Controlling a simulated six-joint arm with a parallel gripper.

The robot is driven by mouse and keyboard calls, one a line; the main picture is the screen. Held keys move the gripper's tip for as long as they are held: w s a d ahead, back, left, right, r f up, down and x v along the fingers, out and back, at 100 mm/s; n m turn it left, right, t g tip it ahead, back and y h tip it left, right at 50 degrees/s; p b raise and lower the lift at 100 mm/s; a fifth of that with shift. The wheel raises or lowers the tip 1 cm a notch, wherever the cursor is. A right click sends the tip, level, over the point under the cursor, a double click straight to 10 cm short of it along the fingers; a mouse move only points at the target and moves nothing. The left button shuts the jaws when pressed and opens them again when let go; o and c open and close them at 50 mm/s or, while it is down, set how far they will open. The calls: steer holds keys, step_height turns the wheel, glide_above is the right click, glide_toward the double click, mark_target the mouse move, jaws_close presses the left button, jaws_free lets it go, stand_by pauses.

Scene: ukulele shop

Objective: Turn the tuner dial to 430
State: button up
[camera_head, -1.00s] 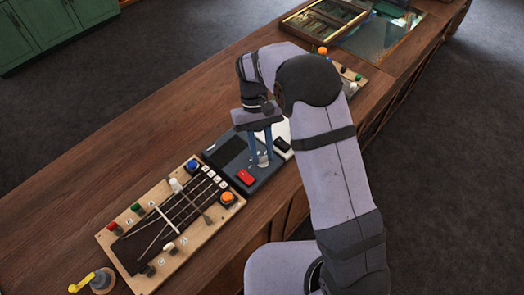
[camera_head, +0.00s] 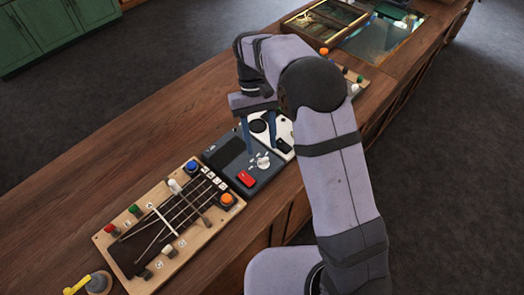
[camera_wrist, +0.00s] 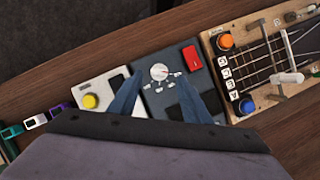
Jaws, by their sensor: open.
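The tuner (camera_head: 219,158) is a dark grey box on the wooden counter, with a dark screen and a red button. Its dial (camera_head: 263,161) is a small pale round knob with several white labels around part of it. The dial also shows clearly in the wrist view (camera_wrist: 159,72). I cannot read the labels or tell which one the dial points to. My gripper (camera_head: 261,148) is open and empty, its two blue fingers spread above the tuner and apart from the dial. In the wrist view the dial sits between the fingers.
A wooden board (camera_head: 104,240) with strings, knobs and buttons stands just left of the tuner. A white panel (camera_wrist: 82,98) with a yellow button is on the tuner's other side. A yellow-handled crank (camera_head: 98,283) is at the front left. The counter's left side is bare.

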steer(key=v, duration=0.3)
steer(key=shift+d, duration=0.15)
stand_by(0.5)
steer(key=s+d+f+m+t, duration=0.1)
steer(key=s+d+f+t, duration=0.1)
steer(key=s+d, duration=0.4)
steer(key=s+d+f+m+t+y, duration=0.1)
steer(key=s+d+f+m+t, duration=0.1)
steer(key=s+d, duration=0.5)
steer(key=s, duration=0.5)
steer(key=shift+d+f, duration=0.25)
steer(key=shift+f, duration=0.15)
steer(key=shift+s, duration=0.1)
steer(key=shift+c, duration=0.4)
stand_by(1.3)
